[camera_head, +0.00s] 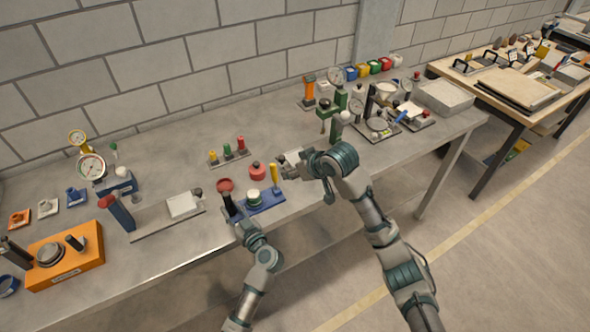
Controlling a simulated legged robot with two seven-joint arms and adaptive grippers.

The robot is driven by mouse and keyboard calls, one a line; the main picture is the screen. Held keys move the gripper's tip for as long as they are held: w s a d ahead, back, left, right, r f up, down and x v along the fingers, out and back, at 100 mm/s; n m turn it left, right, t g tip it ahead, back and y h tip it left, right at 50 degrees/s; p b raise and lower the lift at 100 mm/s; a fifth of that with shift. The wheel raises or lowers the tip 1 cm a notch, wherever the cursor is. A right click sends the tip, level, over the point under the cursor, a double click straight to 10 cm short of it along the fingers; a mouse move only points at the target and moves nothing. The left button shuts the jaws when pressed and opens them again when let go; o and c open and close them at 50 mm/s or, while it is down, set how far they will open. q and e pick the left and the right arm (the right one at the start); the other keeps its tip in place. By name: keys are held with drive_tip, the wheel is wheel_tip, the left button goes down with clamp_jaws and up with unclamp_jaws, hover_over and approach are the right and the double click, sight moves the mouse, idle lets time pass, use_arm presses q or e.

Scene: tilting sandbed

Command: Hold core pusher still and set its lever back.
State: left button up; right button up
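A device with a blue base (266,204), most likely the core pusher, stands near the bench's front edge. It carries an upright yellow lever (274,174) and a green-and-white stacked round part (253,199). A dark post with a red round top (225,185) stands at its left end. My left gripper (239,222) is low at the front left of the blue base, beside the dark post; contact and finger opening are unclear. My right gripper (288,163) is just right of the yellow lever, its fingers partly hidden by its own wrist.
A red knob (257,170) stands behind the blue base. A plate with coloured pegs (228,152) is farther back. A flat tray with a white block (182,205) and an orange box (66,256) lie left. A green press (338,115) and gauges crowd the right.

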use_arm(q)
drive_tip(key=o, duration=0.3)
drive_tip(key=shift+w, duration=0.1)
drive_tip(key=shift+d+r, duration=0.1)
